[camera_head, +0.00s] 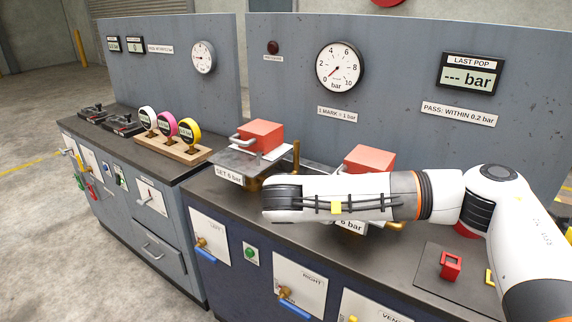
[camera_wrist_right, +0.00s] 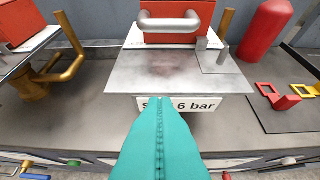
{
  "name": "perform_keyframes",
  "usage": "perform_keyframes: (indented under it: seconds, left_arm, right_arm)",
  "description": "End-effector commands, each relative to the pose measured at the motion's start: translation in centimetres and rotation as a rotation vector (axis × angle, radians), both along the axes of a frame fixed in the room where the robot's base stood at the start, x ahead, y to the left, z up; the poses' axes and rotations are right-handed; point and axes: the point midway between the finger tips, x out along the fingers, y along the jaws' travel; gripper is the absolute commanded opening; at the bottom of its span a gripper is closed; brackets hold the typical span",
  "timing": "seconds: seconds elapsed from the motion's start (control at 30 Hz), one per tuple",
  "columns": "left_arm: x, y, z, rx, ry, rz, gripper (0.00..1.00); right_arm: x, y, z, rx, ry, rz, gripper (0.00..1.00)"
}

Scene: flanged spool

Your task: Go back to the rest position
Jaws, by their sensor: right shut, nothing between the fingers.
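My right arm reaches in from the right in the head view and lies across the bench; its gripper is hidden there. In the right wrist view the teal fingers of my right gripper (camera_wrist_right: 160,101) are shut together and empty. They overlap the "6 bar" label (camera_wrist_right: 190,105) at the front of a grey metal plate (camera_wrist_right: 175,72); contact cannot be told. A red block (camera_wrist_right: 167,34) with a grey handle sits beyond them, its top also showing behind my arm in the head view (camera_head: 369,157). My left gripper is not in view.
A second red block (camera_head: 260,135) on a plate stands left. Three coloured gauges (camera_head: 167,127) stand on a wooden rack. A red cylinder (camera_wrist_right: 269,32) stands right of the plate, near a red bracket (camera_wrist_right: 278,97) on a dark mat. Panels with dials rise behind.

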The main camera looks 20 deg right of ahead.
Motion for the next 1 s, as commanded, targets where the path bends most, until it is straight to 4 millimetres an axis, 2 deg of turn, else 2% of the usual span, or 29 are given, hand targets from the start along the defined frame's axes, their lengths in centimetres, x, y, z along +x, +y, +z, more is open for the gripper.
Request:
perform_keyframes:
  seconds: [0.07, 0.13, 0.23, 0.37, 0.4, 0.47, 0.5, 0.6, 0.67, 0.7, 0.77, 0.87, 0.9, 1.0]
  left_arm:
    - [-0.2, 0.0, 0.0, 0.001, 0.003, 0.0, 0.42]
    - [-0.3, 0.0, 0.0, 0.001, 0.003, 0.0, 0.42]
    - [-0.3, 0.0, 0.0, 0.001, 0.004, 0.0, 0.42]
    - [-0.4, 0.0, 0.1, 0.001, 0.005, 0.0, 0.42]
    - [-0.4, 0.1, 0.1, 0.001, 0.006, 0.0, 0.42]
    - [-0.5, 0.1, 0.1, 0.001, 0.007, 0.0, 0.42]
    - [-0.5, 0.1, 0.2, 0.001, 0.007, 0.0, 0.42]
    - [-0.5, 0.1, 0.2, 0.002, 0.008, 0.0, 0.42]
    - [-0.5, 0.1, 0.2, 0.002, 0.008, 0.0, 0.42]
    - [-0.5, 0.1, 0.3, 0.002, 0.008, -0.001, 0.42]
    - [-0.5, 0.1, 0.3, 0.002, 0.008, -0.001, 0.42]
    - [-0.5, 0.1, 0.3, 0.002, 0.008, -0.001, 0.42]
    - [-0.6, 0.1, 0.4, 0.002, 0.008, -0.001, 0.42]
    - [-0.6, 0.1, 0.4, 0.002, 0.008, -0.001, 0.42]
  right_arm:
    - [0.0, 0.2, -0.4, 0.012, 0.008, 0.0, 0.0]
    - [-0.1, 0.9, -1.6, 0.06, 0.035, -0.001, 0.0]
    - [-0.5, 3.3, -5.4, 0.221, 0.121, -0.015, 0.0]
    - [-2.5, 9.1, -12.4, 0.593, 0.301, -0.108, 0.0]
    - [-3.4, 11.4, -14.3, 0.733, 0.364, -0.162, 0.0]
    - [-4.8, 15.1, -16.8, 0.956, 0.46, -0.274, 0.0]
    - [-5.7, 17.5, -18.1, 1.112, 0.525, -0.372, 0.0]
    - [-7.1, 22.7, -20.1, 1.483, 0.67, -0.679, 0.0]
    - [-7.1, 24.8, -20.9, 1.688, 0.738, -0.914, 0.0]
    - [-6.7, 25.7, -21.4, 1.816, 0.773, -1.089, 0.0]
    - [-5.8, 26.3, -22.6, 1.986, 0.807, -1.385, 0.0]
    - [-4.0, 24.6, -26.5, 2.197, 0.787, -1.967, 0.0]
    - [-3.6, 23.1, -28.9, -2.093, -0.694, 2.077, 0.0]
    - [-4.0, 18.8, -35.2, -1.62, -0.403, 2.018, 0.0]
